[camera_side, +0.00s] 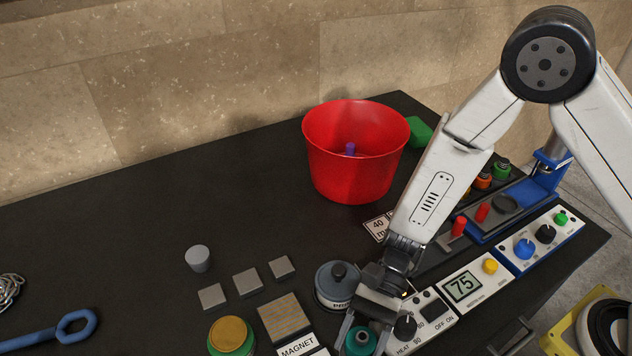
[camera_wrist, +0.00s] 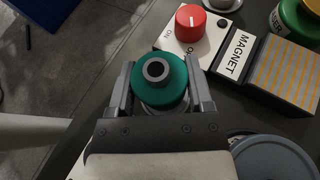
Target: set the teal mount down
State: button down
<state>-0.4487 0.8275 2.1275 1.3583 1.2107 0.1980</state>
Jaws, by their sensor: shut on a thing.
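A greyish rim shows just under the mount in the wrist view. I cannot tell whether the mount touches the bench.
A blue-grey lidded pot (camera_side: 336,284) stands close to my gripper. The striped magnet block (camera_side: 285,318) and its switch box (camera_wrist: 199,35) are nearby, with the heat panel (camera_side: 420,322) to the right. A red bucket (camera_side: 354,160) stands farther back. The bench's back left is clear.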

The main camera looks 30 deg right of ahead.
jog(key=shift+f, duration=0.7)
grip_release()
jog(key=shift+r, duration=0.7)
jog(key=v, duration=1.2)
